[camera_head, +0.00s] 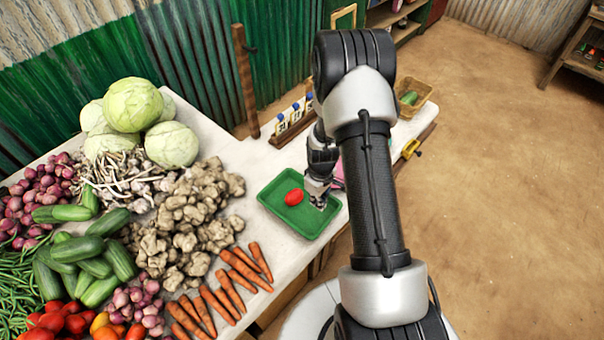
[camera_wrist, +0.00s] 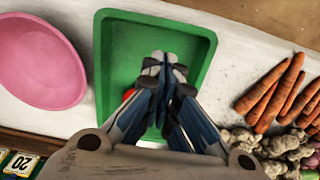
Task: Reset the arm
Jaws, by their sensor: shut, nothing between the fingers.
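My gripper (camera_head: 319,199) is over the right part of a green tray (camera_head: 271,197) on the white table. In the wrist view my gripper (camera_wrist: 164,60) shows with its fingertips together, above the floor of the tray (camera_wrist: 204,22). A red, tomato-like item (camera_head: 294,197) lies in the tray, to the left of the fingers and apart from them. In the wrist view the red item (camera_wrist: 129,94) is mostly hidden behind the fingers. My arm hides part of the table to the right of the tray.
A pink bowl (camera_wrist: 38,62) stands beside the tray. Carrots (camera_head: 228,290), ginger, cabbages (camera_head: 132,104) and other vegetables crowd the left of the table. A rack of cards (camera_head: 292,124) and a basket (camera_head: 425,92) stand at the back. The dirt floor (camera_head: 500,200) on the right is clear.

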